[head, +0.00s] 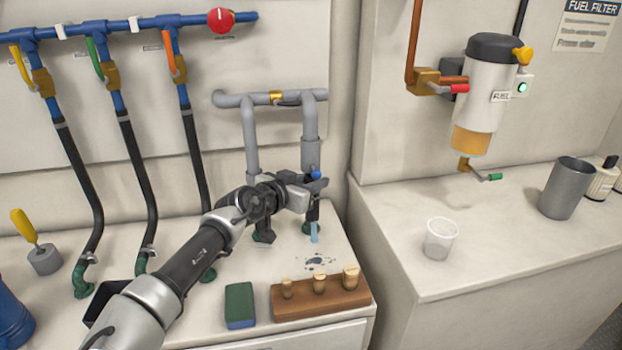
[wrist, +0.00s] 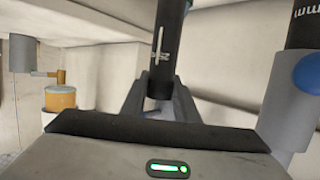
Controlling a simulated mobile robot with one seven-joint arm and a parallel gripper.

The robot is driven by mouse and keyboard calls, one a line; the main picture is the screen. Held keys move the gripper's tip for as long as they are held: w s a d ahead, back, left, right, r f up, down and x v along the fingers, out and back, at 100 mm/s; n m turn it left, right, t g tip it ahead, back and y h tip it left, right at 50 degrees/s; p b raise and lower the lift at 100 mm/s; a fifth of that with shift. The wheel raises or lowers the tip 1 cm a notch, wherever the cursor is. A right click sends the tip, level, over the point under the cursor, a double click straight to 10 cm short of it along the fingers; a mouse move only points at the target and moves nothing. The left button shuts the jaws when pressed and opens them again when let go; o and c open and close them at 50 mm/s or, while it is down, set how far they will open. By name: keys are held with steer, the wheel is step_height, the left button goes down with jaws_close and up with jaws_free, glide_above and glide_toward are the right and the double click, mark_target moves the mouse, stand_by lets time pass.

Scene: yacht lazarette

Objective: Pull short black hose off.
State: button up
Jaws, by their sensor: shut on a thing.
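My gripper (head: 312,188) is at the right leg of a grey looped pipe (head: 310,152) on the bulkhead, beside a blue knob (head: 315,174). In the wrist view the fingers (wrist: 158,108) are closed around a black tube (wrist: 163,72) with a thin silvery mark, seemingly the short black hose. That view appears upside down. The blue knob also shows there on a grey pipe (wrist: 285,115) at the right, apart from my fingers. In the head view my gripper hides most of the hose. A pale blue streak (head: 314,233) hangs below it, over a dark wet patch (head: 318,262).
A green sponge (head: 239,305) and a wooden block with several plugs (head: 320,300) lie in front. Black hoses with coloured valve handles hang at the left. A fuel filter (head: 485,95), a white cup (head: 440,238) and a grey tumbler (head: 566,188) are at the right.

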steer(key=shift+s+d, duration=0.2)
steer(key=shift+s, duration=0.75)
steer(key=shift+s+d, duration=0.15)
steer(key=shift+s, duration=0.85)
steer(key=shift+s+d, duration=0.2)
steer(key=shift+s, duration=0.75)
steer(key=shift+r, duration=0.15)
